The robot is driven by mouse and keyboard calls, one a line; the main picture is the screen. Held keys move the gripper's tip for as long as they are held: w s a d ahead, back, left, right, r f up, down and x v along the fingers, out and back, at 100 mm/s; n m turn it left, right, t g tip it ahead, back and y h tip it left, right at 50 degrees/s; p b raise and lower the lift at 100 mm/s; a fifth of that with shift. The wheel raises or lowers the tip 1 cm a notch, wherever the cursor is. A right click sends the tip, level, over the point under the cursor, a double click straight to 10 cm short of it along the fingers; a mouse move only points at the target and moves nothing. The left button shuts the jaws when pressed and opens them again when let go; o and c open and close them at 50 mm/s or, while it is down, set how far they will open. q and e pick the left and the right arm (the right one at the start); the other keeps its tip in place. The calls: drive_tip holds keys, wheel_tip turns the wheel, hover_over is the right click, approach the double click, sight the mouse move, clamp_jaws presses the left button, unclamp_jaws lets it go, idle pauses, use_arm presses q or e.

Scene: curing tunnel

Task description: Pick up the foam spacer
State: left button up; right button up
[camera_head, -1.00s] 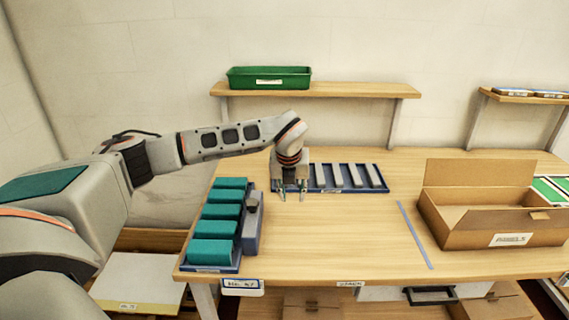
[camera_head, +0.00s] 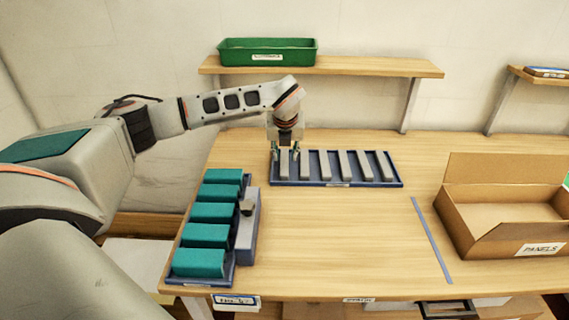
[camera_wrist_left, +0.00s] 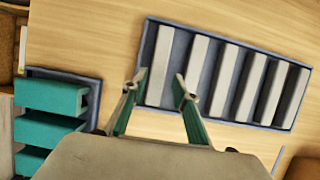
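Several light grey strips, which look like the foam spacers, lie side by side in a shallow blue tray (camera_head: 395,184) at the back of the table. My left gripper (camera_head: 286,156) is open, pointing down at the leftmost strip (camera_head: 284,167). In the left wrist view, the open fingers (camera_wrist_left: 160,84) stand apart around the near end of that leftmost strip (camera_wrist_left: 159,62). The fingers look empty. I cannot tell how high above the tray the fingertips are. My right gripper is not in view.
Teal blocks (camera_head: 205,236) sit in a blue tray at the left, beside a grey device (camera_head: 247,226). An open cardboard box (camera_head: 510,238) stands at the right, past a blue line (camera_head: 430,238). A green bin (camera_head: 267,52) sits on the shelf above. The table's middle is clear.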

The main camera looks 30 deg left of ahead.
sight(284, 161)
use_arm(q)
drive_tip(key=x, duration=0.4)
drive_tip(key=shift+w+a+f, duration=0.15)
drive_tip(key=shift+w+a, duration=0.05)
drive_tip(key=shift+a, duration=0.15)
drive_tip(key=c, duration=0.6)
drive_tip(key=shift+o, duration=0.2)
